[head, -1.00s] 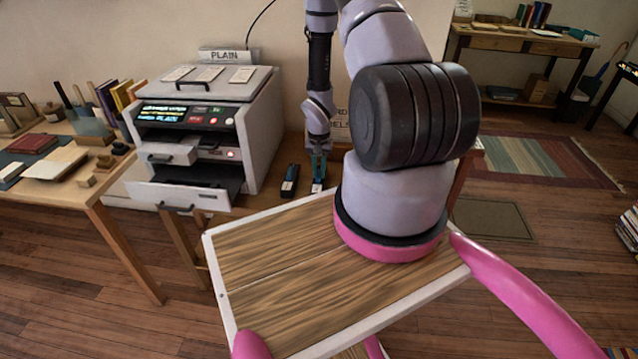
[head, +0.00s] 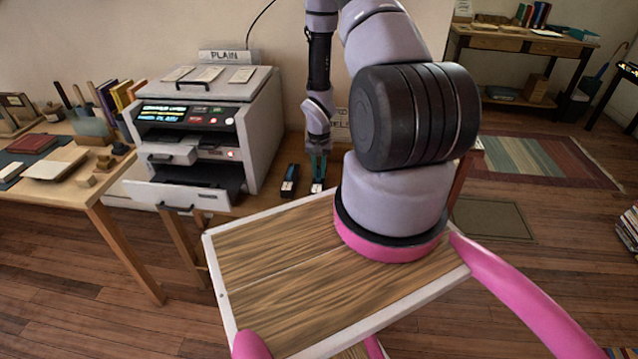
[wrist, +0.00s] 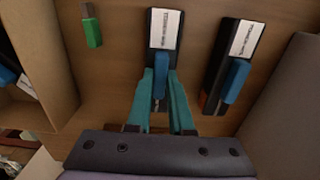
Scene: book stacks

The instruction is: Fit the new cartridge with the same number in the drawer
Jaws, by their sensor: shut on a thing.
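My gripper (head: 318,166) points down at the table beside the printer. In the wrist view its teal fingers (wrist: 160,95) are shut on the blue tab of a dark cartridge (wrist: 164,50) with a white printed label. That cartridge appears to rest on the table and also shows in the head view (head: 317,187). A second dark cartridge (wrist: 238,45) with a white label and blue tab lies apart beside it, seen in the head view too (head: 289,181). The label print is too small to read. The printer (head: 205,115) has a small drawer (head: 170,153) pulled out and a lower front panel (head: 178,195) open.
A small green item (wrist: 92,30) lies near the held cartridge. A grey surface (wrist: 285,110) rises at the right of the wrist view. A sign reading PLAIN (head: 228,56) stands behind the printer. A table with books and blocks (head: 60,160) is at the left.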

